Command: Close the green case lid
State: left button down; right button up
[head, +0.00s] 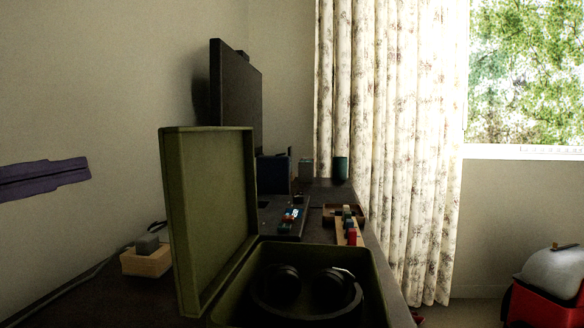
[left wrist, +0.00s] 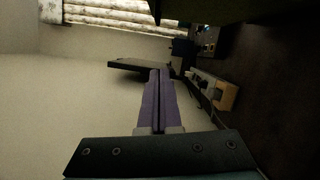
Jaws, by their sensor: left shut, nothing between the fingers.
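The green case (head: 376,290) stands open on the dark table, with black headphones (head: 305,290) inside. Its green lid (head: 210,205) stands upright along the left side of the case. My left gripper (head: 86,170), with purple fingers, comes in from the left at the height of the lid's upper half. It is shut and empty, apart from the lid and to its left in the picture. In the left wrist view its purple fingers (left wrist: 159,75) lie together, and a dark edge at the top may be the lid. My right gripper is not in view.
A wooden box with a grey block (head: 146,258) sits left of the lid, also seen in the left wrist view (left wrist: 218,93). A dark monitor (head: 235,95) stands behind. Small coloured blocks (head: 348,225) lie beyond the case. A wall bounds the left side.

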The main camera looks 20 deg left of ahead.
pick_arm(q)
jog(key=w+d+r, duration=0.1)
jog(key=w+d, duration=0.3)
jog(key=w, duration=0.6)
jog(key=shift+r, duration=0.25)
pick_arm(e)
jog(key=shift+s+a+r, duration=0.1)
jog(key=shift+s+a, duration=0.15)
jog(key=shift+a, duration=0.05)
